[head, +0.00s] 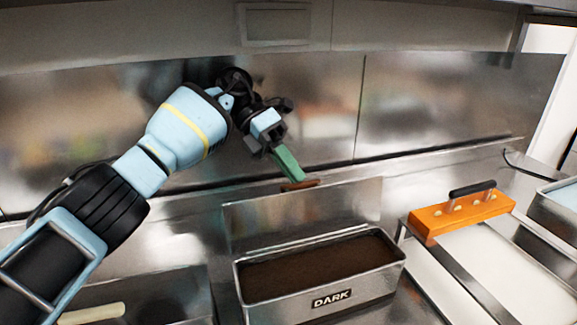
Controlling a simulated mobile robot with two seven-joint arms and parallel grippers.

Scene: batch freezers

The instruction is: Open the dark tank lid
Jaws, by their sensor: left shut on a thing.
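The dark tank (345,296) is a metal box with a DARK label on its front, at the lower middle of the head view. It stands open and shows a dark brown mass inside. Its metal lid (325,213) stands raised behind the opening, near upright. A brown handle (312,184) shows at the lid's top edge. My left gripper (296,180) reaches down from the upper left with a green finger showing. It is shut on the brown handle, and its fingertips partly hide it. My right gripper is not in view.
An orange block (460,214) with a black handle lies across a tank of white mass (505,270) to the right. A pale bar-shaped handle (92,314) shows at the lower left. A metal wall (430,105) stands close behind the lid.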

